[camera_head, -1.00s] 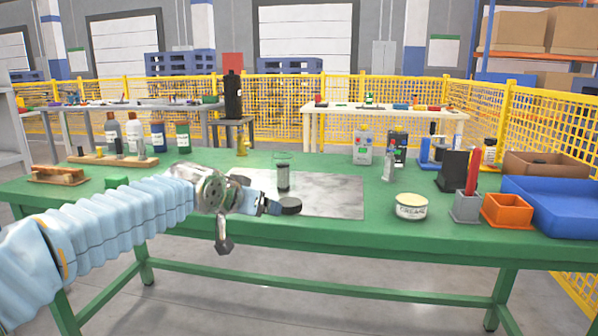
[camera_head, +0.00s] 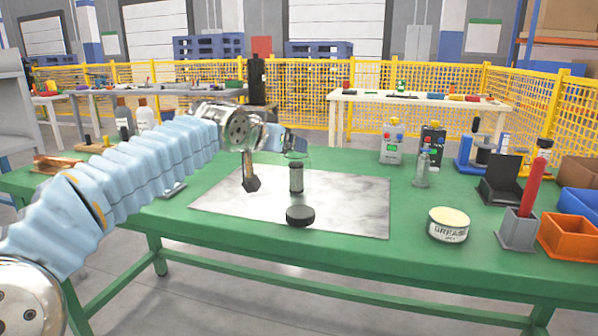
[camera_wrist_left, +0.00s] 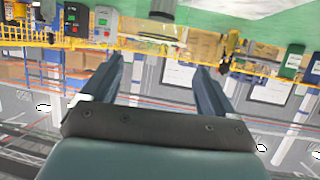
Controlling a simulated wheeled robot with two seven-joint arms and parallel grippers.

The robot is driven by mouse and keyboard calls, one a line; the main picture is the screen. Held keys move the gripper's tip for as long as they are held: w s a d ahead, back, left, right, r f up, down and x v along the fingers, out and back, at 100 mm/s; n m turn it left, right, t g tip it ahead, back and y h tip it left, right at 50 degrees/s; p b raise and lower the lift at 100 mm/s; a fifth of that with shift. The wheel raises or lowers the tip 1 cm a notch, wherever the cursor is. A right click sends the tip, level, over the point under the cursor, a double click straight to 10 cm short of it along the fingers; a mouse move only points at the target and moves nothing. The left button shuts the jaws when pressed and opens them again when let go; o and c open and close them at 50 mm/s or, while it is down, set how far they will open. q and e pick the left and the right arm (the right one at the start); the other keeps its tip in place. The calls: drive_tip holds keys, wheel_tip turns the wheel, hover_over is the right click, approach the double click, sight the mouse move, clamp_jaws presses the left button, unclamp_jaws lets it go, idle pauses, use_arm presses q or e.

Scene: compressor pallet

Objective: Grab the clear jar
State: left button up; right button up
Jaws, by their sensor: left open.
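The clear jar (camera_head: 307,180) stands upright on the grey sheet, with a dark cylinder showing inside it. A black round puck (camera_head: 300,215) lies just in front of it. My left gripper (camera_head: 271,163) is open and empty, just left of the jar at about its upper height; one finger points down and the other reaches close to the jar's rim. I cannot tell if they touch. In the left wrist view, which is upside down, my open fingers (camera_wrist_left: 158,82) have the jar's dark cylinder (camera_wrist_left: 163,9) ahead, between them at the top edge. My right gripper is not in view.
The grey sheet (camera_head: 350,215) lies on the green table (camera_head: 400,255). A grease tin (camera_head: 449,226) stands to the right. Grey and orange holders (camera_head: 570,236) stand at the right edge. Bottles (camera_head: 145,117) stand behind my left arm. The sheet's right part is clear.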

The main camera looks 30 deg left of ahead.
sight(296, 170)
use_arm(q)
drive_tip(key=x, duration=0.3)
drive_tip(key=p+x, duration=0.1)
drive_tip(key=x, duration=0.3)
drive_tip(key=shift+w+d+f, duration=0.2)
drive_tip(key=shift+w, duration=0.05)
drive_tip(key=c, duration=1.5)
drive_tip(key=shift+r, duration=0.15)
